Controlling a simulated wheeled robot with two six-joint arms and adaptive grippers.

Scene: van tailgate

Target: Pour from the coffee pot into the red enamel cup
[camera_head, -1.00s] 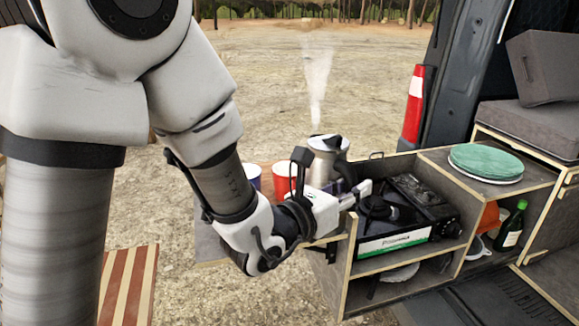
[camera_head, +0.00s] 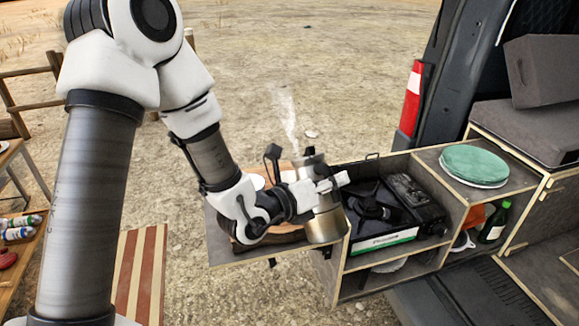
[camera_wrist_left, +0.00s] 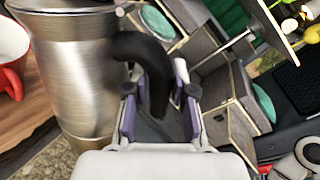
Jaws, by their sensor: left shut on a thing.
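The steel coffee pot (camera_head: 325,222) is near the right end of the wooden shelf, close to upright, with steam rising above it. I cannot tell whether its base touches the shelf. My left gripper (camera_head: 335,184) is shut on its black handle; the wrist view shows the handle (camera_wrist_left: 140,48) between the fingers (camera_wrist_left: 159,105). The red enamel cup (camera_wrist_left: 12,68) shows at the left edge of the wrist view, beside the pot and partly cut off, with a pale inside. In the head view my left arm hides most of the cup area. My right gripper is not in view.
A black gas stove (camera_head: 385,215) stands in the compartment right of the pot. A green round lid (camera_head: 475,164) lies on the cabinet top further right. A green bottle (camera_head: 495,222) stands below it. A striped mat (camera_head: 140,270) lies left of the shelf.

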